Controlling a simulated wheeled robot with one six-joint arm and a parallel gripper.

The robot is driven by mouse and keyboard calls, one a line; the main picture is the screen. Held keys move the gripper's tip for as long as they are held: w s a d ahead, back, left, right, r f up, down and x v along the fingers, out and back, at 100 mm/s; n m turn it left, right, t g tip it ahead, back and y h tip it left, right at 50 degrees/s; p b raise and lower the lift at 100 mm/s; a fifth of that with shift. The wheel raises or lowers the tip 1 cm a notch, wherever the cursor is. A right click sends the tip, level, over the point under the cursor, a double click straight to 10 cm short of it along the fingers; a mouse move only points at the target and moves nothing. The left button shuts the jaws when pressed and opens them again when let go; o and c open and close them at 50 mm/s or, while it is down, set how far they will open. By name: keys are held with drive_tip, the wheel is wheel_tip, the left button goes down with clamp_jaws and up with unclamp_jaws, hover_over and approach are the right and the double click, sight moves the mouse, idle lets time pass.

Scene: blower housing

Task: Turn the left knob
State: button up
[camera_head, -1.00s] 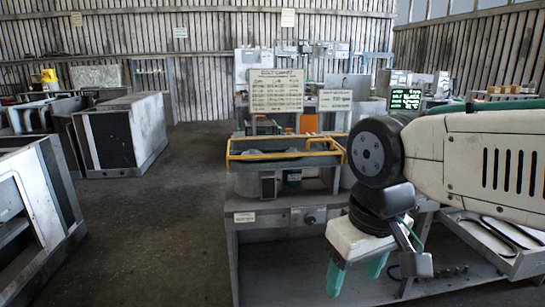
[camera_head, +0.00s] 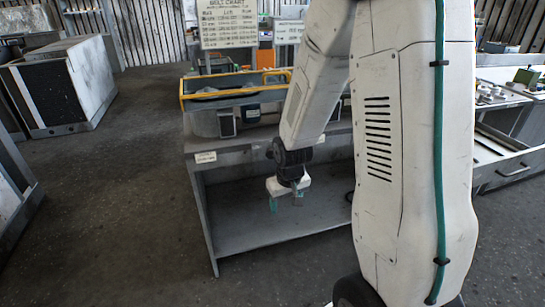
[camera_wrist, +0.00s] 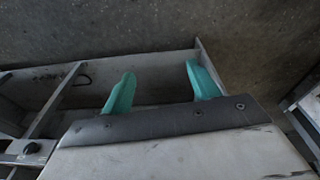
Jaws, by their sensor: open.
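A small black knob (camera_wrist: 32,147) shows at the left edge of the wrist view, on a light panel. I cannot tell whether it is the left knob, as no second knob shows. In the head view the arm's wrist covers much of the bench's front panel, and I cannot make out a knob for certain. My gripper (camera_head: 286,203) points down in front of the bench, below its front panel. Its two teal fingers are apart and empty in the wrist view (camera_wrist: 160,78), with the knob off to their left.
The grey bench (camera_head: 205,215) has an open lower shelf and carries a blower housing with a yellow rail (camera_head: 222,92). A small label (camera_head: 206,157) is on its front left. A drawer unit (camera_head: 510,170) stands at right. The floor at left (camera_head: 110,200) is clear.

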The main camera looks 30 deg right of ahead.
drive_tip(key=w+d+f+t+h, duration=0.1)
drive_tip(key=w+d+f+t, duration=0.35)
drive_tip(key=w+f, duration=0.4)
drive_tip(key=n+t+h, duration=0.2)
drive_tip(key=t+h, duration=0.1)
drive_tip(key=t, duration=0.8)
approach(271, 154)
drive_tip(key=w, duration=0.1)
drive_tip(key=x, duration=0.7)
drive_tip(key=shift+w+d, duration=0.3)
drive_tip(key=c, duration=1)
